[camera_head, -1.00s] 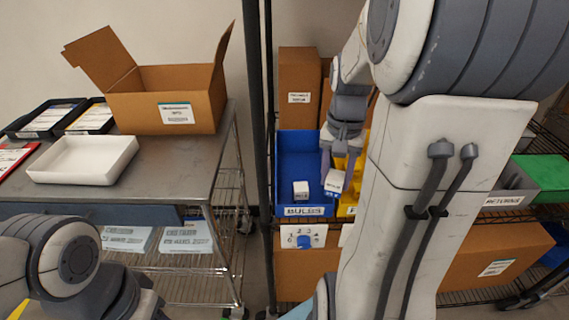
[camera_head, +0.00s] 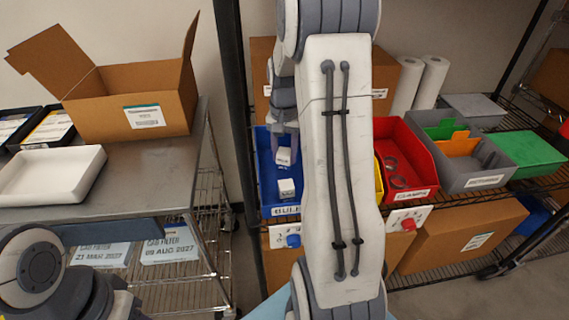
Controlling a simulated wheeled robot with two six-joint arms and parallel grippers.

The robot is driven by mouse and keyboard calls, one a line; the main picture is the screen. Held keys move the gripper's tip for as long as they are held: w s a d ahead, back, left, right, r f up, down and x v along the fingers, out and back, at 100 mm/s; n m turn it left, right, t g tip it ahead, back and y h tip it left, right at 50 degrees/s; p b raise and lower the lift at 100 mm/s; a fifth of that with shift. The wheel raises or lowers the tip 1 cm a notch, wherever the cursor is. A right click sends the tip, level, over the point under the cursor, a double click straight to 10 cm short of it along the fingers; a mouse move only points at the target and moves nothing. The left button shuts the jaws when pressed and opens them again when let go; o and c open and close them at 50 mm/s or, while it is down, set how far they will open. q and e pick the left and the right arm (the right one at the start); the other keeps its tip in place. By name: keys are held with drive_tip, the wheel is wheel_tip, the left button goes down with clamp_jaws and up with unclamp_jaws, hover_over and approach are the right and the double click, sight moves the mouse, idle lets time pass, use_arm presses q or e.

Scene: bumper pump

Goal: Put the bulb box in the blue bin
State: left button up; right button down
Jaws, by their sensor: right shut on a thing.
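My right gripper (camera_head: 284,136) is shut on a small white bulb box (camera_head: 283,157). It holds the box over the blue bin (camera_head: 264,172), within the bin's outline; the height above the floor of the bin is hard to tell. A second small white box (camera_head: 287,189) sits in the front part of the blue bin, whose label reads as bulbs. My right arm hides the bin's right side. Only links of my left arm show at the lower left, and its gripper is out of view.
Right of the blue bin are a mostly hidden yellow bin (camera_head: 379,181), a red bin (camera_head: 409,150) and a grey divided bin (camera_head: 480,177). A steel table (camera_head: 150,180) at left holds an open carton (camera_head: 140,97) and a white tray (camera_head: 50,172). A dark rack post (camera_head: 238,110) stands between.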

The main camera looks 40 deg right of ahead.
sight(284, 165)
drive_tip(key=shift+f, duration=1.95)
drive_tip(key=shift+f, duration=0.2)
drive_tip(key=shift+c, duration=1.9)
unclamp_jaws()
drive_tip(key=shift+r, duration=0.1)
wheel_tip(284, 165, up, 8)
drive_tip(key=shift+f, duration=0.15)
